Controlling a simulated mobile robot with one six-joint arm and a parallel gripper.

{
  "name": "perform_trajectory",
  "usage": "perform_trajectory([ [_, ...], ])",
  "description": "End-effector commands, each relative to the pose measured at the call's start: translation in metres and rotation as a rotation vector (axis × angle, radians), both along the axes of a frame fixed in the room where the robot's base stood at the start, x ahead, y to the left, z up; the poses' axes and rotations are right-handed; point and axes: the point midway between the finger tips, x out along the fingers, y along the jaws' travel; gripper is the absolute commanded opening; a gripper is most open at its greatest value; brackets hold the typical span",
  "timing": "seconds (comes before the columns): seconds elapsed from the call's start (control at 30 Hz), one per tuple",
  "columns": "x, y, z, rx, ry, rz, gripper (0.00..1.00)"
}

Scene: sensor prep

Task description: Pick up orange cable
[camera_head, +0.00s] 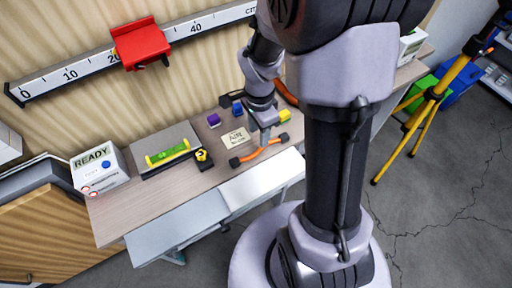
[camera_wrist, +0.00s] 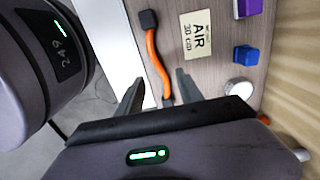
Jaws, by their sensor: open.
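The orange cable (camera_head: 258,152) lies on the table near its front edge in the head view, with dark connectors at its ends. In the wrist view the orange cable (camera_wrist: 152,58) runs from a black connector at the top down to between my fingers. My gripper (camera_head: 265,128) is over the cable's right part. In the wrist view my gripper (camera_wrist: 158,88) is open, with one finger on each side of the cable's lower end. That lower end is partly hidden by the gripper body. I cannot tell how high the fingers are above the table.
An AIR card (camera_wrist: 199,36) lies beside the cable. A blue block (camera_wrist: 245,55), a purple block (camera_head: 214,120) and a yellow block (camera_head: 285,115) are near. A READY box (camera_head: 99,170) and a grey board with a green level (camera_head: 167,153) stand left. The wall is close behind.

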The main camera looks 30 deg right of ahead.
Motion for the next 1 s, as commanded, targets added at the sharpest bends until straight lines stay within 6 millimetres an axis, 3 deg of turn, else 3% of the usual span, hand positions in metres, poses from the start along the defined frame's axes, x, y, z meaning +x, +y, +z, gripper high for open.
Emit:
perform_trajectory([
  [0.03, -0.001, 0.000, -0.013, 0.001, 0.002, -0.001, 0.44],
  [0.27, -0.001, -0.002, -0.035, 0.000, 0.000, 0.000, 0.44],
  [0.47, -0.003, -0.006, -0.074, 0.000, 0.000, 0.001, 0.44],
  [0.67, -0.002, -0.006, -0.075, 0.000, -0.002, 0.001, 0.44],
  [0.9, -0.002, -0.006, -0.074, 0.000, -0.002, 0.001, 0.00],
  [1.0, -0.002, -0.006, -0.074, 0.000, -0.001, 0.001, 0.00],
])
